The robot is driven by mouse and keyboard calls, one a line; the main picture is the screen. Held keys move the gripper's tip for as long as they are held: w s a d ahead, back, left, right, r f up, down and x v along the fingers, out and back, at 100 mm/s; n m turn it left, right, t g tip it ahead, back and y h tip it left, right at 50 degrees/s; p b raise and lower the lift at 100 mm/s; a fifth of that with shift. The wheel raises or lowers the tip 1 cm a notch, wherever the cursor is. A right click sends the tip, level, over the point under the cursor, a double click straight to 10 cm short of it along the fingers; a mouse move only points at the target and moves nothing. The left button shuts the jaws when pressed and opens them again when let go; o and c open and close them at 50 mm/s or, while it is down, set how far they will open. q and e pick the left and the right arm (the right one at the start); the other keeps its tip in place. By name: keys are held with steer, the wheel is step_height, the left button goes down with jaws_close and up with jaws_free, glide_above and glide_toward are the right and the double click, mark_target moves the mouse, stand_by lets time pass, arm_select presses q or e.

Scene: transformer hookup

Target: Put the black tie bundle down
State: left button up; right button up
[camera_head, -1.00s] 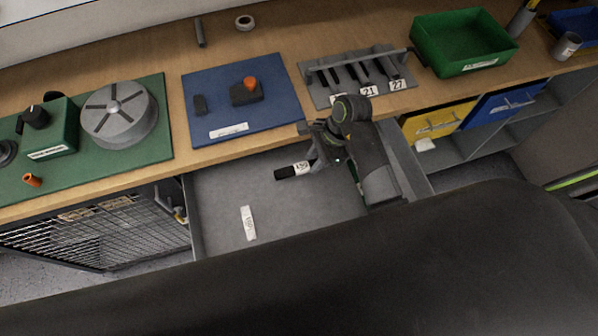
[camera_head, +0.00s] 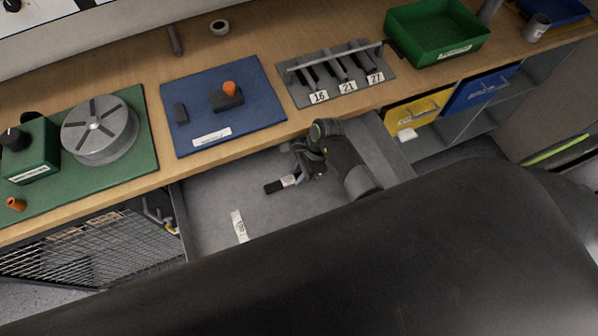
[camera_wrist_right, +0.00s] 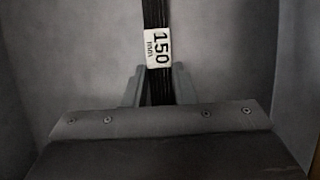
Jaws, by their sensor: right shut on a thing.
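The black tie bundle (camera_head: 277,186) is a dark bar with a white label, inside the open grey drawer (camera_head: 225,194). In the right wrist view the bundle (camera_wrist_right: 155,18) runs upright between the fingers, and its label reads 150 mm. My right gripper (camera_head: 298,177) is shut on the bundle's near end; the fingers also show in the right wrist view (camera_wrist_right: 160,87). The bundle is low over the drawer floor; I cannot tell whether it touches. My left gripper is not in view.
A white label strip (camera_head: 239,226) lies on the drawer floor at the left. The blue mat (camera_head: 262,113), green mat (camera_head: 140,165) and grey rack (camera_head: 328,92) are on the bench (camera_head: 250,45) behind. The drawer floor around the bundle is mostly clear.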

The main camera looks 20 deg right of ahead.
steer(key=shift+f, duration=0.1)
steer(key=shift+f, duration=0.15)
steer(key=o, duration=1)
steer(key=shift+r, duration=0.25)
steer(key=v, duration=1.2)
steer(key=shift+b, duration=0.3)
steer(key=shift+s, duration=0.1)
